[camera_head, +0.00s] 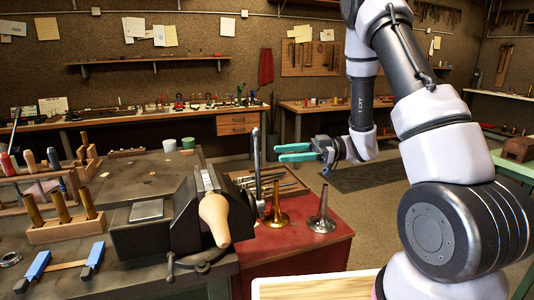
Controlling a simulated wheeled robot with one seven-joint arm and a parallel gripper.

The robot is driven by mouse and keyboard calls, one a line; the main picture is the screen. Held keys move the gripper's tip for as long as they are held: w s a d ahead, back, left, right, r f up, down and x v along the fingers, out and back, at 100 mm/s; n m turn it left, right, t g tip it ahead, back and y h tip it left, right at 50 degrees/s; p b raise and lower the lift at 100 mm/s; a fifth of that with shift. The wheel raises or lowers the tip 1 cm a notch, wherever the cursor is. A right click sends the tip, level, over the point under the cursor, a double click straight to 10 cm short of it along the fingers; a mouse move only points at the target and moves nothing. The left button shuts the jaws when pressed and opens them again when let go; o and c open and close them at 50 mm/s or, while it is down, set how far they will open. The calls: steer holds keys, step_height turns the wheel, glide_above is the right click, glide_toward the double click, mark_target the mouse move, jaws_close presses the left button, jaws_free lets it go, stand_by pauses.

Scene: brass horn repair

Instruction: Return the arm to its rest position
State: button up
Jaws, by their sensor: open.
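My gripper (297,153) is at the end of my raised arm, near the middle of the view. Its two teal fingers point left and are apart, with nothing between them. It appears above the red cabinet top and clear of the things on it. My arm comes down from the top right, and its white and dark links fill the right side of the view.
A vise (172,222) with a pale wooden form (214,218) stands at the near bench's edge. An upright metal rod (257,165) rises left of my gripper. A brass bell piece (276,207) and a silver one (321,211) stand on the red cabinet (300,252).

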steer(key=s+d+r+n+h, duration=0.3)
steer(key=s+r+n+h, duration=0.25)
steer(key=n, duration=0.85)
steer(key=s+d+r+n+h, duration=0.35)
steer(key=s+n, duration=0.35)
steer(key=n, duration=0.6)
steer(key=d+r+n+t+h, duration=0.6)
steer(key=d+r+n+t, duration=0.2)
steer(key=n, duration=1.1)
steer(key=shift+s+r+n+t+h, duration=0.15)
steer(key=shift+r+n+t+h, duration=0.25)
steer(key=shift+t, duration=0.6)
